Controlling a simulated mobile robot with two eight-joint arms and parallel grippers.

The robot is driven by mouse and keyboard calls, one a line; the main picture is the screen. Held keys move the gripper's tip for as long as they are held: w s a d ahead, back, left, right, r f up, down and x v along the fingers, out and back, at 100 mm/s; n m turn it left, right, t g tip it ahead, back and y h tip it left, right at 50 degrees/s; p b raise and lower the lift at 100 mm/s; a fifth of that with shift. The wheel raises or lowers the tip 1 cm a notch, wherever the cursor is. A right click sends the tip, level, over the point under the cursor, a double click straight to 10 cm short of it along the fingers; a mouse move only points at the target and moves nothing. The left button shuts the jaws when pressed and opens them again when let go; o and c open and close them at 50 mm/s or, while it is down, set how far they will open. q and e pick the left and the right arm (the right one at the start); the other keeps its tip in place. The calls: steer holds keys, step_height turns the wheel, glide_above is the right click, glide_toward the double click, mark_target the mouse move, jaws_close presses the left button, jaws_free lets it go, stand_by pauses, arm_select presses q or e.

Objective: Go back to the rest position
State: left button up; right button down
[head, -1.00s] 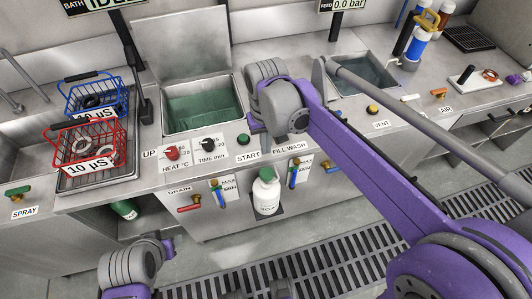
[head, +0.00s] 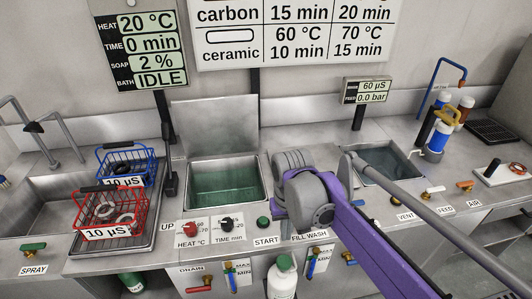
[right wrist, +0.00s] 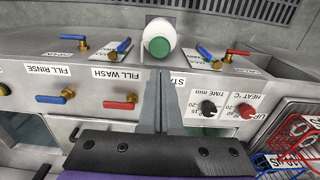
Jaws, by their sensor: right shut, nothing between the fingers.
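My right gripper (head: 283,222) is in front of the counter, just right of the START button, with its arm coming in from the lower right. Its wrist hides part of the counter behind it. In the right wrist view its two fingers (right wrist: 163,78) are together with nothing between them. They point at the front of the wash panel and seem clear of it, near the soap bottle's green cap (right wrist: 159,47). My left gripper is not in view.
A red basket (head: 108,213) with rings and a blue basket (head: 128,170) stand at left. The wash bath (head: 225,185) is open, its lid up. A white bottle (head: 283,275) with a green cap stands below the panel. A rinse basin (head: 385,165) lies behind my right arm.

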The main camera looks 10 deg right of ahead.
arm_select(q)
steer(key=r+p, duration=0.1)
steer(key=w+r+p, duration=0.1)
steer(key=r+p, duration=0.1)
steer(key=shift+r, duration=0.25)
arm_select(e)
steer(key=s+d+f+t, duration=0.2)
steer(key=s+d, duration=0.1)
steer(key=s, duration=0.4)
steer(key=s+d+f+t, duration=0.2)
steer(key=s+d+t, duration=0.1)
steer(key=s, duration=0.5)
steer(key=shift+s+d+f, duration=0.25)
steer(key=shift+f, duration=0.1)
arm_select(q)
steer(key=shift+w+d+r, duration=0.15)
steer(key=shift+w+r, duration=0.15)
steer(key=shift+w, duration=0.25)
arm_select(e)
steer(key=w+a+r+g, duration=0.2)
steer(key=w+a+r, duration=0.1)
steer(key=w, duration=0.4)
steer(key=w+a+r+g, duration=0.3)
steer(key=w+r, duration=0.1)
steer(key=w, duration=0.4)
steer(key=shift+w+a+r, duration=0.2)
